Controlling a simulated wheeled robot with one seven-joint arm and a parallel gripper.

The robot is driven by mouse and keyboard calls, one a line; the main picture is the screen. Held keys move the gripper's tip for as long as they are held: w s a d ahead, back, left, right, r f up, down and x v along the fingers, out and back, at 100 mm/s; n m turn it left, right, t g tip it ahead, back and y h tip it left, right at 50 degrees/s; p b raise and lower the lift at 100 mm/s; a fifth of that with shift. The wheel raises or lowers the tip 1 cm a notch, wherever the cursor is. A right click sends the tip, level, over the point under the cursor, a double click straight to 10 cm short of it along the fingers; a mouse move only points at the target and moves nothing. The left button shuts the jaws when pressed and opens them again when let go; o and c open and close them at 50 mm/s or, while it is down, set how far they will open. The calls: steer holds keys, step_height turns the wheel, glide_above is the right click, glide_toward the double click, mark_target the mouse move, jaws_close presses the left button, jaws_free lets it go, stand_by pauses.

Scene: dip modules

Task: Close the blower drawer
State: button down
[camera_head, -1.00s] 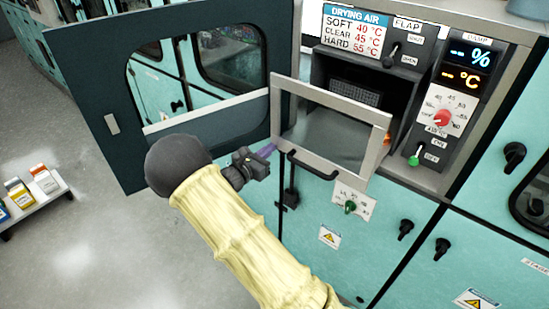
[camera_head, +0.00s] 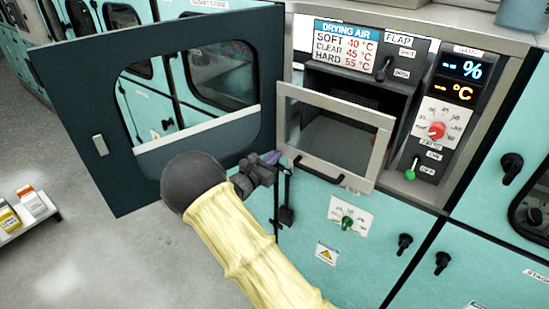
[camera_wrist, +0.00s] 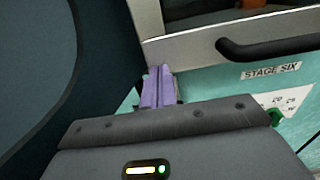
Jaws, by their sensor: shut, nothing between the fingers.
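The blower drawer (camera_head: 380,157) has a silver-framed window front with a black handle (camera_head: 320,175) along its bottom. Its front stands out from the dark opening below the drying-air sign, so it is partly open. My gripper (camera_head: 272,157), with purple fingers, is shut and empty at the lower left corner of the front. In the wrist view, the fingertips (camera_wrist: 159,72) are at the bottom edge of the drawer frame (camera_wrist: 190,45), left of the handle (camera_wrist: 270,47). They look to be touching it, but the exact contact is hard to see.
A dark door (camera_head: 95,110) with a large window hangs open left of the drawer, close to my gripper. Right of the opening are a red-dot dial (camera_head: 437,130) and a green switch (camera_head: 412,170). A low white shelf (camera_head: 35,222) with boxes stands on the floor at left.

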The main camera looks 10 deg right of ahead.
steer(key=shift+a, duration=0.1)
steer(key=b+v, duration=0.2)
steer(key=v, duration=1.1)
steer(key=shift+s+a, duration=0.25)
steer(key=shift+s, duration=0.1)
